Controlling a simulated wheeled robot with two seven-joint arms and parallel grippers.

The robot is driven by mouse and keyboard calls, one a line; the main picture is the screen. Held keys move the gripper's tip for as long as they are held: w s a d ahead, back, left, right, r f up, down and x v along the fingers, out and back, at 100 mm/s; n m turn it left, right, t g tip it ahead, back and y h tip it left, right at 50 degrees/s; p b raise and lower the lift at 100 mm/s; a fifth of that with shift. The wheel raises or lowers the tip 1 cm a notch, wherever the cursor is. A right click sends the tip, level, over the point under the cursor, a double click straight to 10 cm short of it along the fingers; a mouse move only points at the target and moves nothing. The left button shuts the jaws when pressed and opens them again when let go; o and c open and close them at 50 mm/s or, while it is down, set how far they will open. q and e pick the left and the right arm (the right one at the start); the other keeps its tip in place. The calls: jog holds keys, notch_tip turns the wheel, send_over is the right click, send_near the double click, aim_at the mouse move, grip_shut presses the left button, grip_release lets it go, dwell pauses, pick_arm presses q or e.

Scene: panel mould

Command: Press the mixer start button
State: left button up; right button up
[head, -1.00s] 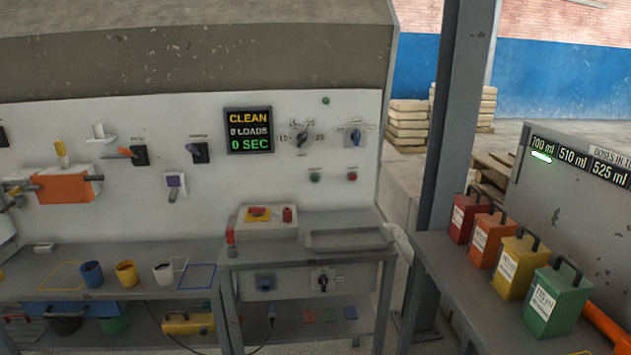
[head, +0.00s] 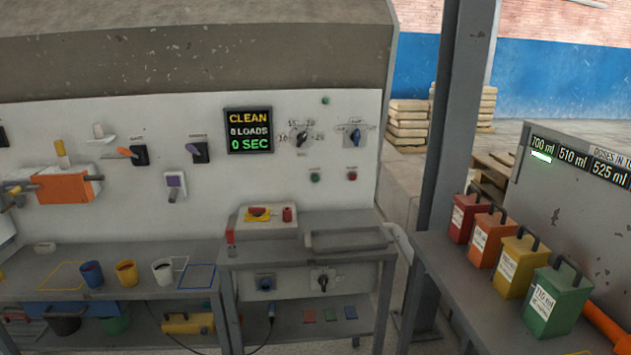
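A white wall panel (head: 270,185) carries a small green button (head: 315,177) and a red button (head: 352,171) side by side, below two dials. Their labels are too small to read, so I cannot tell which control is the mixer start. A dark display (head: 249,130) above and left of them reads CLEAN, 0 LOADS, 0 SEC. Another small green round piece (head: 325,100) sits higher on the panel. Neither of my grippers can be made out in the head view.
Below the panel, a grey bench holds a box with a yellow-and-red switch (head: 258,214) and an empty tray (head: 349,240). Cups (head: 126,273) stand on the left bench. A grey post (head: 452,130) and several coloured canisters (head: 510,262) are at right.

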grip_shut()
jog(key=shift+w+a+r, duration=0.1)
jog(key=shift+w+a, duration=0.05)
jog(key=shift+a, duration=0.05)
jog(key=shift+d, duration=0.25)
dwell(0.3)
jog(key=shift+a, duration=0.3)
jog(key=shift+d, duration=0.15)
dwell(0.3)
